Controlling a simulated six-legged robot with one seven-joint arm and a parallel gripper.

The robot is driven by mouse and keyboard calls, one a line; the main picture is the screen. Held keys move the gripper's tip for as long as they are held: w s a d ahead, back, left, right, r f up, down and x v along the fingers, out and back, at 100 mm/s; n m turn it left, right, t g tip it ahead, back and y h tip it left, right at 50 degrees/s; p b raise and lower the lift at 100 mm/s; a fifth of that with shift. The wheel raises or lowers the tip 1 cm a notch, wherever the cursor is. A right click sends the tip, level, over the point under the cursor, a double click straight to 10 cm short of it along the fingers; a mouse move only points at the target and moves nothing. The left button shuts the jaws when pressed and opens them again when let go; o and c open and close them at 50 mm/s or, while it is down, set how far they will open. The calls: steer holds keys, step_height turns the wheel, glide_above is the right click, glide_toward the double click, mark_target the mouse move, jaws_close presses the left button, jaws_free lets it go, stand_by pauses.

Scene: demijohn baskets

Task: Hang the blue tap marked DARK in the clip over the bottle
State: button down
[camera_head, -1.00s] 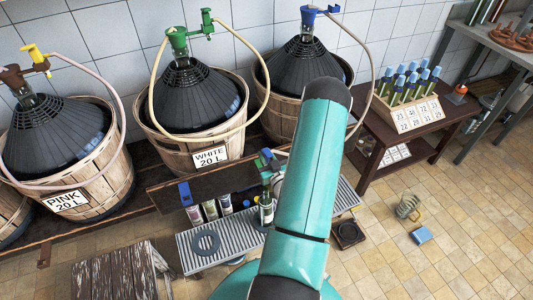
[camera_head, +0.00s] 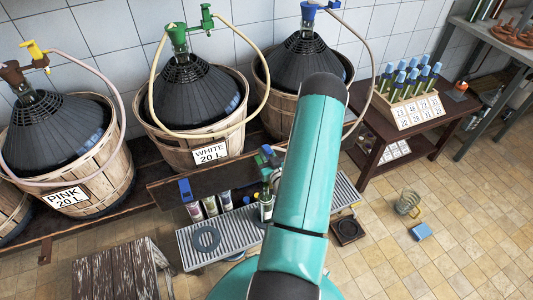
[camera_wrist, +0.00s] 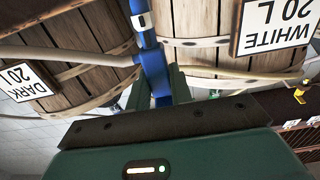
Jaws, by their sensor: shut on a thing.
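My gripper (camera_wrist: 160,88) is shut on a blue tap (camera_wrist: 150,45), which stands upright in the wrist view with a small white mark on it. A pale hose meets the tap. In the head view the blue and green parts at my gripper (camera_head: 269,156) show just left of my teal arm, above a bottle (camera_head: 266,205) on the grey slatted stand (camera_head: 205,240). The arm hides part of this area. I cannot make out the clip or whether the tap touches it. The wrist view shows a DARK 20 L sign (camera_wrist: 25,80) on a basket.
Baskets with dark demijohns stand along the wall, including one marked WHITE (camera_head: 210,153) and one marked PINK (camera_head: 65,197). Several small bottles stand on the slatted stand. A side table (camera_head: 370,165) at right holds a rack of blue-capped tubes. A glass mug (camera_head: 408,203) sits on the floor.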

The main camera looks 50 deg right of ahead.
steer(key=shift+f, duration=3.4)
stand_by(0.9)
steer(key=c, duration=1.2)
jaws_free()
steer(key=shift+o, duration=0.2)
steer(key=v, duration=1.3)
steer(key=shift+s+a, duration=0.15)
steer(key=shift+s, duration=0.2)
